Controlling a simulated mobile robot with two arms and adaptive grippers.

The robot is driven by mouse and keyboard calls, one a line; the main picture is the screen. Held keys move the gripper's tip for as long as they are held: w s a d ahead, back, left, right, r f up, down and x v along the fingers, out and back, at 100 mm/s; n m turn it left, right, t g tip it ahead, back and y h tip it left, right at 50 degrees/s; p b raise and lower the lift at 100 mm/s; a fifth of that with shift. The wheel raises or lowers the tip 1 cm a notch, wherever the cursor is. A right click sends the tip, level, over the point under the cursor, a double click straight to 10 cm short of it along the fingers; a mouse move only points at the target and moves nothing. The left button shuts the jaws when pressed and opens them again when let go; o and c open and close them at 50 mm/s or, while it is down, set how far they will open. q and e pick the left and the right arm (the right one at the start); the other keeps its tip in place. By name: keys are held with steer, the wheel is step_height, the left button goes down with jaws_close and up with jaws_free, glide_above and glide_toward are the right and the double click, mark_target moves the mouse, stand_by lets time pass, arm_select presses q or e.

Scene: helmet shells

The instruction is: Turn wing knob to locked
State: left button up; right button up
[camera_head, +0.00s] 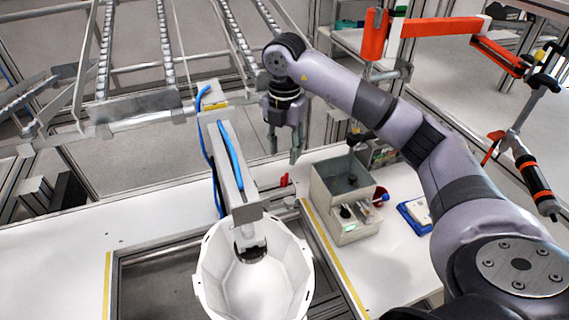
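My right gripper (284,151) hangs fingers-down in the middle of the view, beyond the white helmet shell (213,268). Its fingers stand apart, with nothing seen between them. A small red part (284,180) sits just below the fingers in the picture, apart from them; it may be the wing knob, but it is too small to tell its shape or its turn. The shell sits open side up under a grey fixture arm (230,165) with a blue hose. My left gripper is not in view.
A grey bin box (342,190) stands right of the fixture, with a blue-handled tool and small parts. A blue-and-white device (415,213) lies farther right. A roller rack (150,65) stands behind. An orange jointed arm (440,27) hangs upper right. White table at left is clear.

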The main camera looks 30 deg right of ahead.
steer(key=shift+r, duration=1.8)
